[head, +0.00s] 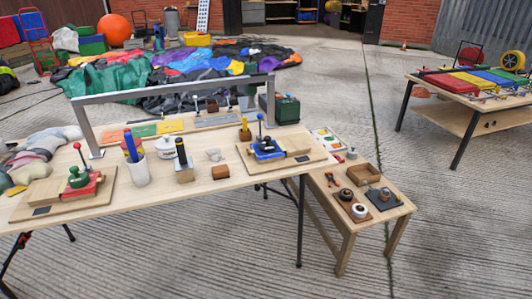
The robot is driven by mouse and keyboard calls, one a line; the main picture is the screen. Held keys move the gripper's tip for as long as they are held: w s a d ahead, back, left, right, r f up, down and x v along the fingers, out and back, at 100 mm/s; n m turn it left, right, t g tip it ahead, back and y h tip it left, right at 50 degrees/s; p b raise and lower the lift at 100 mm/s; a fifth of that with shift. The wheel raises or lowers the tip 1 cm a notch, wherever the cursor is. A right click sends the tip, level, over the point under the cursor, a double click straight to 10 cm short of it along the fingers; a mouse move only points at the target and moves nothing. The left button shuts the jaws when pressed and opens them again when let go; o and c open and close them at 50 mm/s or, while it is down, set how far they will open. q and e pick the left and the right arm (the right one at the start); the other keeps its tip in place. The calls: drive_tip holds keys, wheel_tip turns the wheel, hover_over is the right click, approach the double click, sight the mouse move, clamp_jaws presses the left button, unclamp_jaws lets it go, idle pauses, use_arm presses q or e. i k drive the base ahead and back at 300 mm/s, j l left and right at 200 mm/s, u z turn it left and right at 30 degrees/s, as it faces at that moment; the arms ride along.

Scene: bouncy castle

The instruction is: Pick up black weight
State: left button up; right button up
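I cannot single out the black weight with certainty at this size. On the low side table (325,194), a small dark round piece (345,194) sits on a brown board. A white round piece with a dark centre (360,210) is just in front of it, and a small dark piece (384,195) stands on a dark plate to the right. On the main table (240,193), a black-topped upright cylinder (181,150) stands in a wooden block. Neither of my grippers is in view.
A grey metal frame (180,90) spans the main table. A blue fixture (266,150), a red and green fixture (82,185) and a white cup (138,170) stand there. A wooden tray (364,174) sits on the side table.

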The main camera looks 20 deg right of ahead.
sight(267, 146)
drive_tip(key=i+j+z, duration=0.1)
drive_tip(key=z, duration=1.25)
drive_tip(key=j+z, duration=0.6)
drive_tip(key=z, duration=0.25)
drive_tip(key=k+j+z, duration=0.1)
drive_tip(key=j+z, duration=0.15)
drive_tip(key=k+j+z, duration=0.2)
drive_tip(key=j, duration=0.25)
drive_tip(key=k+j+z, duration=0.1)
drive_tip(key=j, duration=0.25)
drive_tip(key=k+j+z, duration=0.1)
drive_tip(key=j, duration=0.3)
